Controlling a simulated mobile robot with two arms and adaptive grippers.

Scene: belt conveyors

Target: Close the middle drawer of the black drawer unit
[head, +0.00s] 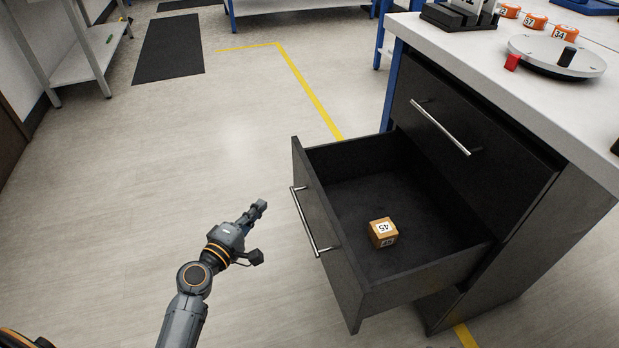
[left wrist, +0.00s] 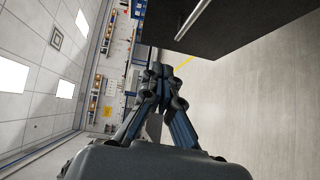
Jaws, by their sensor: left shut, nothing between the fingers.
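The black drawer unit (head: 440,97) stands at the right under a white worktop. Its middle drawer (head: 350,300) is pulled far out, and the closed drawer above it has a silver handle. The open drawer's front carries a silver handle (head: 306,222). A brown box marked 45 (head: 382,232) lies inside the drawer. My left gripper (head: 258,209) is shut and empty, to the left of the drawer front and apart from it. In the left wrist view the shut fingers (left wrist: 158,72) show below a dark drawer front (left wrist: 240,30) with a silver handle. My right gripper is not in view.
The white worktop (head: 480,45) holds a round grey plate (head: 540,56), a red piece and several orange numbered items. A grey shelf rack (head: 85,65) stands at the far left. Dark mats (head: 170,48) and yellow tape lie on the floor.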

